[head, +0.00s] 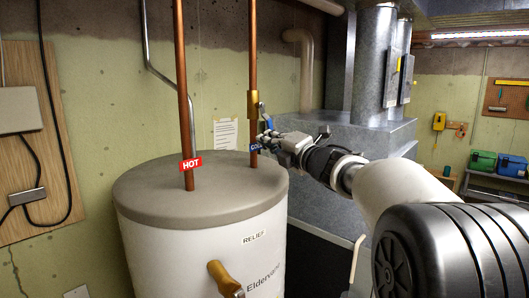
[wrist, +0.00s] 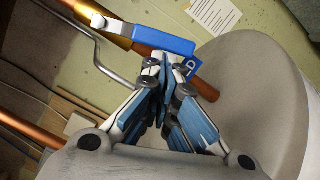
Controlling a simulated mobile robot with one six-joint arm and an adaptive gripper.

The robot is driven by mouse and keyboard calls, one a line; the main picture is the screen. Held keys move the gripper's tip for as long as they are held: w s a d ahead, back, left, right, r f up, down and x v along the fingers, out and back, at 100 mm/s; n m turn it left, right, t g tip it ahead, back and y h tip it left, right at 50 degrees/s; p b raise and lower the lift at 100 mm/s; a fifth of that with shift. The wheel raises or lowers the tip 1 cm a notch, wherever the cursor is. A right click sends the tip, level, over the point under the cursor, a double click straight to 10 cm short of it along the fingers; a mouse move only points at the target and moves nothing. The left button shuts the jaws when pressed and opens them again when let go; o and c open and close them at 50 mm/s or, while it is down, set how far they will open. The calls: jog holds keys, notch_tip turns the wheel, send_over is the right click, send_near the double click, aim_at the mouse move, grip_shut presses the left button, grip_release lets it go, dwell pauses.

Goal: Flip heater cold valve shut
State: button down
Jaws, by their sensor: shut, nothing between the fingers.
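The cold valve (head: 252,103) is a brass body on the right copper pipe, above the heater's top; it also shows in the wrist view (wrist: 112,28). Its lever has a blue handle (wrist: 165,36) that lies roughly along the pipe, pointing down toward the tank. A blue cold tag (head: 255,147) hangs on the pipe below. My gripper (head: 265,139) is shut and empty, beside the pipe near the lower end of the handle. In the wrist view its closed fingertips (wrist: 158,66) appear just beside the handle; I cannot tell if they touch it.
The white heater tank (head: 200,240) with its grey top stands below. The hot pipe (head: 183,90) with a red tag (head: 190,163) rises on the left. A relief valve (head: 222,278) projects in front. Grey ductwork (head: 372,75) stands behind my arm on the right.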

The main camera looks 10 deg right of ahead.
jog(key=d+n+b, duration=0.1)
jog(key=w+n+b, duration=0.1)
jog(key=w+d+n+y+b, duration=0.1)
jog(key=n, duration=0.1)
jog(key=shift+d+f+t+b, duration=0.25)
jog(key=shift+d+t+b, duration=0.05)
jog(key=shift+b, duration=0.05)
jog(key=w+d+r+n+g+y+p, duration=0.1)
jog(key=w+d+r+n+y+p, duration=0.1)
jog(key=n, duration=0.9)
notch_tip(320, 180, up, 3)
jog(key=w+d+y, duration=0.1)
jog(key=d, duration=0.1)
jog(key=shift+w+d+y, duration=0.15)
jog(key=shift+d+y, duration=0.15)
jog(key=shift+d, duration=0.05)
jog(key=shift+r+p, duration=0.1)
jog(key=shift+p, duration=0.25)
